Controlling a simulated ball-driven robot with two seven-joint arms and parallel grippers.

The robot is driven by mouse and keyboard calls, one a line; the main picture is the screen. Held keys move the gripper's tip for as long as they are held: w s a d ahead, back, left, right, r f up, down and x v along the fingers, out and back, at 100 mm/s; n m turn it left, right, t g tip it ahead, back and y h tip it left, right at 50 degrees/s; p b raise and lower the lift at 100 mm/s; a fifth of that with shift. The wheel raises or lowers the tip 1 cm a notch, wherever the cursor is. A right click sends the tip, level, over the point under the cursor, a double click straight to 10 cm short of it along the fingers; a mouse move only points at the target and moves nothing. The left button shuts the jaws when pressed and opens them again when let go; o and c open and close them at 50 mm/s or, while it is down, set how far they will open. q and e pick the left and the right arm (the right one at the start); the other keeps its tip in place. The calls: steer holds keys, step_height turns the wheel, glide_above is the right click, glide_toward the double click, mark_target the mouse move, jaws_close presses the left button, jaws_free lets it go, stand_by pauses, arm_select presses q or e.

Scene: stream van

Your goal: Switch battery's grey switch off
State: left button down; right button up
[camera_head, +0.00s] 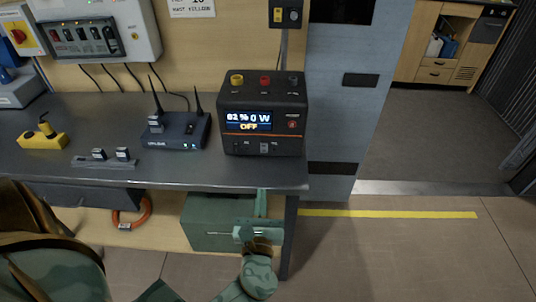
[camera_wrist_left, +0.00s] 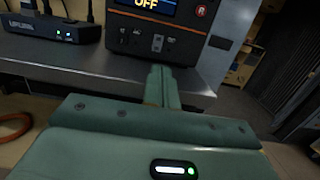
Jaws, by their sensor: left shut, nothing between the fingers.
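The battery (camera_head: 262,105) is a black box with an orange stripe, standing at the right end of the grey worktop. Its display reads 82 %, 0 W and OFF. The small grey switch (camera_head: 264,148) is low on its front; in the left wrist view the switch (camera_wrist_left: 157,43) shows just above my fingertips. Whether it is tipped up or down is too small to tell. My green left gripper (camera_head: 262,196) is shut and empty, in front of the worktop edge and below the battery, apart from the switch. It also shows in the left wrist view (camera_wrist_left: 162,72). My right gripper is out of view.
A router with antennas (camera_head: 178,130) stands left of the battery. A yellow device (camera_head: 43,137) and a small grey strip (camera_head: 104,162) lie farther left. The worktop edge (camera_head: 200,184) runs between my gripper and the battery. Open floor (camera_head: 420,250) lies to the right.

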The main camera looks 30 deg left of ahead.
mark_target(265, 146)
arm_select(q)
steer(key=b+x, duration=0.1)
steer(key=x, duration=1.3)
steer(key=shift+w, duration=0.1)
